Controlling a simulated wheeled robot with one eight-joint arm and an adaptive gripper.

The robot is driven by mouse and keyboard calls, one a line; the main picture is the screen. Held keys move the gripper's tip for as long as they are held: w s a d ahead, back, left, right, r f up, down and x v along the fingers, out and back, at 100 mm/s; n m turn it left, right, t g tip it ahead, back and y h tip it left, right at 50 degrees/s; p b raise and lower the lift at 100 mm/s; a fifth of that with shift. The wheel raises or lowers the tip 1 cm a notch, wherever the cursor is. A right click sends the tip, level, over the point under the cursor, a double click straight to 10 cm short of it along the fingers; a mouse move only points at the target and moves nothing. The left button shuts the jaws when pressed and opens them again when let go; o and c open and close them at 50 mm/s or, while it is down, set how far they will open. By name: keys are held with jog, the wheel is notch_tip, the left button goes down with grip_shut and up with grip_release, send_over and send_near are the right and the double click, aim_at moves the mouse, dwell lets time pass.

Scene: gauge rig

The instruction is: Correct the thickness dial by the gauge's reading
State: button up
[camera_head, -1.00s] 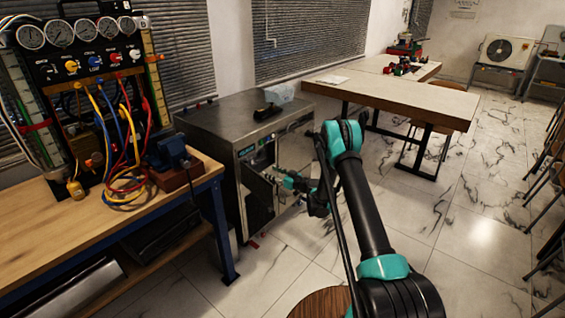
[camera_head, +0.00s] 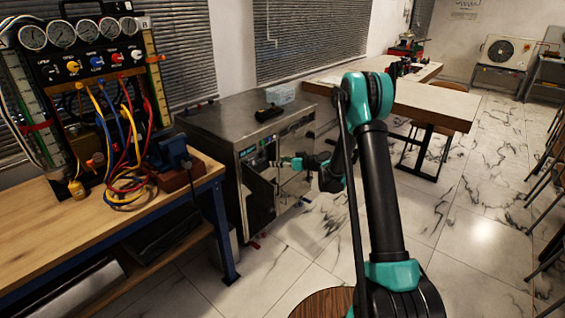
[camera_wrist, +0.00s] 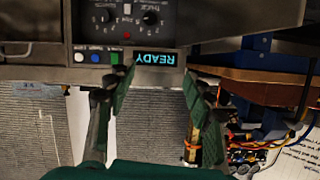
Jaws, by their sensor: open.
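A steel machine (camera_head: 215,135) stands beyond the workbench, with a lit display on its front. In the wrist view, upside down, its panel shows a bright READY display (camera_wrist: 155,58), coloured buttons (camera_wrist: 96,57) and two black dials (camera_wrist: 102,16) (camera_wrist: 151,17). In the head view my gripper (camera_head: 282,162) is in front of the machine. A black handheld device (camera_head: 268,112) lies on top; its reading is not visible.
At left, a wooden workbench (camera_head: 100,225) carries a panel of round gauges (camera_head: 88,32), coloured hoses (camera_head: 125,180) and a blue vise (camera_head: 172,152). A clear box (camera_head: 280,93) sits on the machine. A table (camera_head: 430,103) stands behind my arm.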

jog(key=shift+s+d+r+g+h, duration=0.3)
jog(key=shift+s+d+r, duration=0.25)
jog(key=shift+s+r, duration=0.3)
jog(key=shift+s, duration=0.15)
